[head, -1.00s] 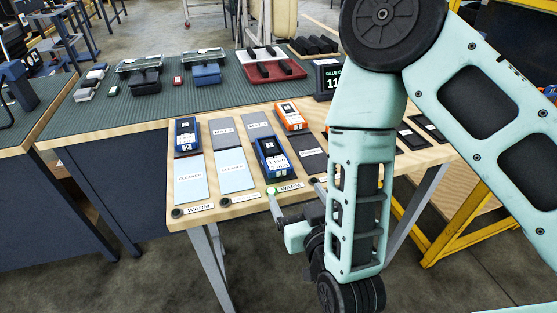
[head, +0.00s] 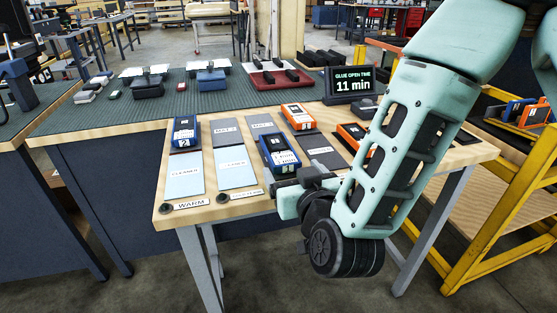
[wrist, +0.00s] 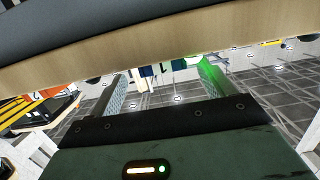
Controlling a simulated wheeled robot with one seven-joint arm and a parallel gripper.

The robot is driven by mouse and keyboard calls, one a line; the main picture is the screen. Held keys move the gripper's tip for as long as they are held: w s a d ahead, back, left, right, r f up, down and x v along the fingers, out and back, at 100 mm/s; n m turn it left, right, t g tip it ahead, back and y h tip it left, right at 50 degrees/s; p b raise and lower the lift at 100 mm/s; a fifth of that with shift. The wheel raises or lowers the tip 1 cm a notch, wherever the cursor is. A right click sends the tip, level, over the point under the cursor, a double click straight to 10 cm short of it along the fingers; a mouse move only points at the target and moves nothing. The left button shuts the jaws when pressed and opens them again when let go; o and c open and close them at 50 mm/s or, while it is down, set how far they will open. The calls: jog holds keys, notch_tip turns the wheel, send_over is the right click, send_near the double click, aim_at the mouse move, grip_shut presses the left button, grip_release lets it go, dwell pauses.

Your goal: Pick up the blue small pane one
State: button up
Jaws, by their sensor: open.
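Two blue-framed pieces lie on the wooden table: one at the back left (head: 184,133) and one near the middle front (head: 279,153). Each has a dark part and a white label; I cannot tell which has the small pane. Another blue piece (head: 515,110) stands in the yellow trolley at the right. My gripper (head: 292,181) is at the table's front edge, in front of the middle blue piece and apart from it. In the wrist view my gripper (wrist: 157,85) has its two fingers spread with nothing between them, below the table edge.
Orange pieces (head: 298,117) lie beside the blue ones. Light-blue and grey pads (head: 184,174) lie on the table with a "WARM" label (head: 187,205). A glue timer (head: 352,85) reads 11 min. The yellow trolley (head: 485,225) stands right. A green-matted bench (head: 130,108) stands behind.

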aim_at(284, 158)
jog(key=x, duration=0.5)
jog(key=r+x, duration=0.1)
jog(key=x, duration=0.1)
jog(key=shift+w+a, duration=0.25)
jog(key=c, duration=1.2)
